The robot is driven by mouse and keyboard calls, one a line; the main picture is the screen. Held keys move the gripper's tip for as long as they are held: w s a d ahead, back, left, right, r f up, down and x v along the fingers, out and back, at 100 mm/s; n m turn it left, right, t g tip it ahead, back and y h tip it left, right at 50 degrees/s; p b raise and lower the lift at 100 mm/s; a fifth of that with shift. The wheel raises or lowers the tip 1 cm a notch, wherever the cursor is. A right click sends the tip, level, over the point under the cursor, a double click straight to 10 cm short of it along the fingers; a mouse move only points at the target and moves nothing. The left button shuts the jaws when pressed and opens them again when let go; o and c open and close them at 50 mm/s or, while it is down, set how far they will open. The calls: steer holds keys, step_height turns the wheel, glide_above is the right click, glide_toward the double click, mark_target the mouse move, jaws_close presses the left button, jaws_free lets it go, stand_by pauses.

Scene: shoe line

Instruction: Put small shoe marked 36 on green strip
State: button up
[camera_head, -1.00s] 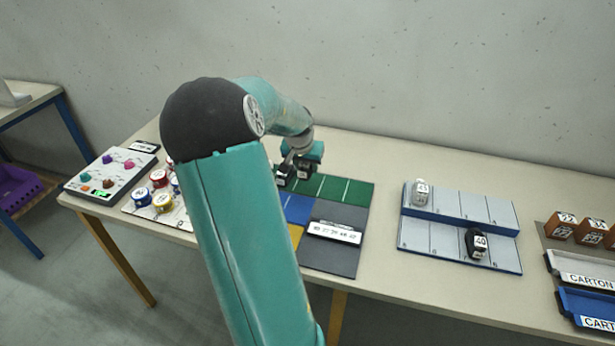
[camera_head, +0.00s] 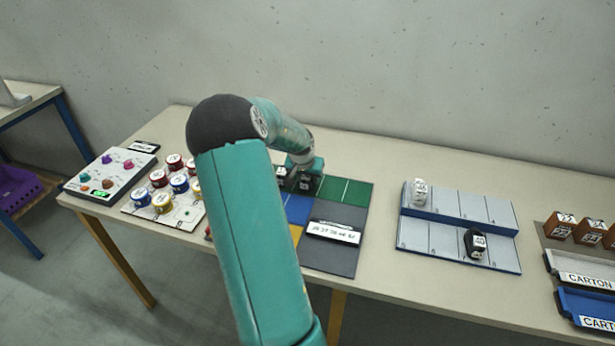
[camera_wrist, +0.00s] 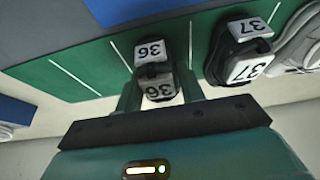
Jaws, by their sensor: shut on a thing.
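The small black shoe marked 36 (camera_wrist: 155,82) is between the fingers of my gripper (camera_wrist: 160,92) in the wrist view. It is upright over the green strip (camera_wrist: 90,62), in a space between white lines. The wrist view does not clearly show whether its sole touches the strip. In the head view the shoe (camera_head: 305,183) is low at the strip (camera_head: 345,190), below my gripper (camera_head: 303,170). Another black shoe, marked 37 (camera_wrist: 238,58), stands beside it on the strip and also shows in the head view (camera_head: 282,174).
A grey-blue rack (camera_head: 455,215) at right holds a white shoe (camera_head: 419,190) and a black shoe marked 40 (camera_head: 475,243). The strip's right part is clear.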

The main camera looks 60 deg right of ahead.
steer(key=o, duration=1)
steer(key=shift+f, duration=0.1)
steer(key=shift+c, duration=0.2)
steer(key=shift+r, duration=0.45)
steer(key=v, duration=1.1)
steer(key=shift+a+r, duration=0.15)
steer(key=shift+r, duration=0.1)
